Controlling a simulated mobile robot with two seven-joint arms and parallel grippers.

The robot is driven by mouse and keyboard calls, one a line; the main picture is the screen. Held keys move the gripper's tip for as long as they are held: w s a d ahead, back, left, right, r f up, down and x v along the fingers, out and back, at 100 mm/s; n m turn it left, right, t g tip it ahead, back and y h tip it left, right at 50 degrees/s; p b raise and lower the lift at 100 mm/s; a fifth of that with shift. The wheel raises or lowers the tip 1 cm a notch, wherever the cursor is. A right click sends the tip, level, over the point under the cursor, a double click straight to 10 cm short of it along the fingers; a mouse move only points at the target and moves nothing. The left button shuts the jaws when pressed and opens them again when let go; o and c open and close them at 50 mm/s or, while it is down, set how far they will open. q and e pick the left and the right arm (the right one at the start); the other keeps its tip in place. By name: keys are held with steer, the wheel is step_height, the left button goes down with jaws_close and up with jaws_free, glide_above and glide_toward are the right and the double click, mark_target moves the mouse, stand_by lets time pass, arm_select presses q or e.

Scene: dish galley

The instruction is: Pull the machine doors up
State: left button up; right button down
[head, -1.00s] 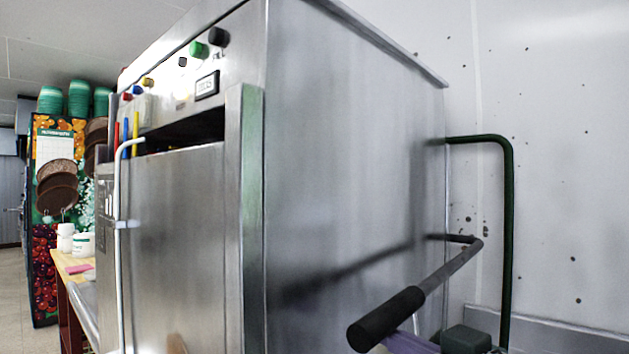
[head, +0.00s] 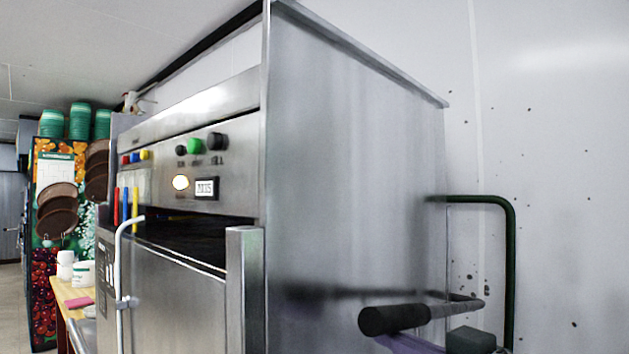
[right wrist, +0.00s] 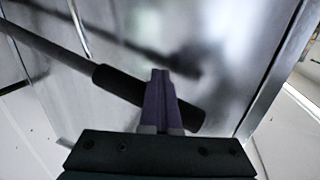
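The steel dish machine (head: 350,150) fills the middle of the head view. Its front door (head: 175,305) stands below the control panel, with a dark gap above its top edge. A lever bar with a black grip (head: 392,320) sticks out along the machine's right side. My right gripper (head: 408,344) shows only partly, its purple fingers just under the grip. In the right wrist view its fingers (right wrist: 160,95) are together and cross the black grip (right wrist: 120,82), seemingly against its underside rather than around it. Contact is hard to confirm. My left gripper is out of view.
A green pipe (head: 510,270) rises by the wall at the right, close behind the lever. A white upright handle (head: 118,280) runs along the door's left edge. A counter with white tubs (head: 82,272) and hanging brown trays (head: 57,212) lie left.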

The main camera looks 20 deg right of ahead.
steer(key=w+d+r+p, duration=0.2)
steer(key=d+r+p, duration=0.2)
steer(key=r+p, duration=0.5)
steer(key=w+d+r+p, duration=0.1)
steer(key=d+r+p, duration=0.4)
steer(key=r, duration=0.6)
steer(key=s+f+p, duration=0.2)
steer(key=s+p, duration=0.4)
steer(key=s, duration=0.3)
steer(key=shift+s+f, duration=0.35)
steer(key=shift+f, duration=0.05)
stand_by(0.5)
